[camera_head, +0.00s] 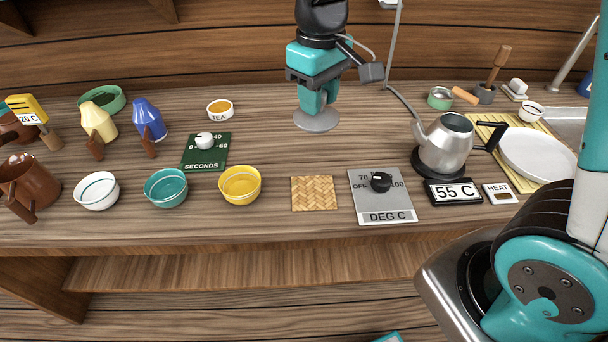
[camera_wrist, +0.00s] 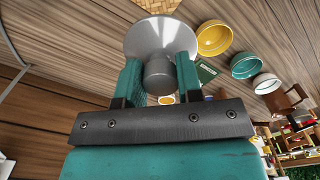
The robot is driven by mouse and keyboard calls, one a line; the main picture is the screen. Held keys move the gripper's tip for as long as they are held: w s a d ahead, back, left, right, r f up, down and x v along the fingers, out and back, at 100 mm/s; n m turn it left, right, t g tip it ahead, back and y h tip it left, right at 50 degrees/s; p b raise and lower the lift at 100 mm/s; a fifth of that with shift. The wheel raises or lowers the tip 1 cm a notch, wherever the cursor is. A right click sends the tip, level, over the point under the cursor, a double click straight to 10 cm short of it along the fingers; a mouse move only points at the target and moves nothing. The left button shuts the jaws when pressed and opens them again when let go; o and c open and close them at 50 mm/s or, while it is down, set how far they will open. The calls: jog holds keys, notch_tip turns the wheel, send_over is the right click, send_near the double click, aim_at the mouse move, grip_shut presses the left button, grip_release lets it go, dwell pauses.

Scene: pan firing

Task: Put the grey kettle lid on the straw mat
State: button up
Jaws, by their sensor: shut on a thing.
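The grey kettle lid (camera_head: 316,120) is a round metal disc with a knob. My gripper (camera_head: 316,101) points down and is shut on the lid's knob. In the wrist view the lid (camera_wrist: 160,38) sits between the fingers of my gripper (camera_wrist: 159,78), its disc beyond the fingertips. The square straw mat (camera_head: 314,193) lies bare on the counter, nearer the front edge than the lid. A corner of the mat (camera_wrist: 157,4) shows past the lid in the wrist view. The lid's exact height above the counter is hard to tell.
The open silver kettle (camera_head: 446,147) stands on its base to the right. A grey temperature dial plate (camera_head: 381,197) lies just right of the mat, a yellow bowl (camera_head: 240,184) to its left. The counter between lid and mat is clear.

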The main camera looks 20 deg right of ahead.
jog(key=shift+w+a+f, duration=0.1)
jog(key=shift+f, duration=0.1)
notch_tip(320, 180, down, 19)
jog(key=shift+f+p, duration=0.1)
jog(key=shift+p, duration=0.5)
jog(key=shift+f, duration=0.1)
jog(key=o, duration=0.9)
notch_tip(320, 180, up, 12)
jog(key=b, duration=0.1)
jog(key=s+a+r+y, duration=0.1)
jog(key=s+r, duration=0.3)
jog(key=s, duration=0.2)
jog(key=s+a+r+n+y, duration=0.1)
jog(key=s+a+r, duration=0.1)
jog(key=s+r, duration=0.2)
jog(key=s+a+r+y, duration=0.1)
jog(key=s+r, duration=0.3)
jog(key=s, duration=0.4)
jog(key=shift+s+a+r+n+y, duration=0.1)
jog(key=shift+s+a+n+y, duration=0.2)
jog(key=shift+y, duration=0.3)
jog(key=shift+w, duration=0.1)
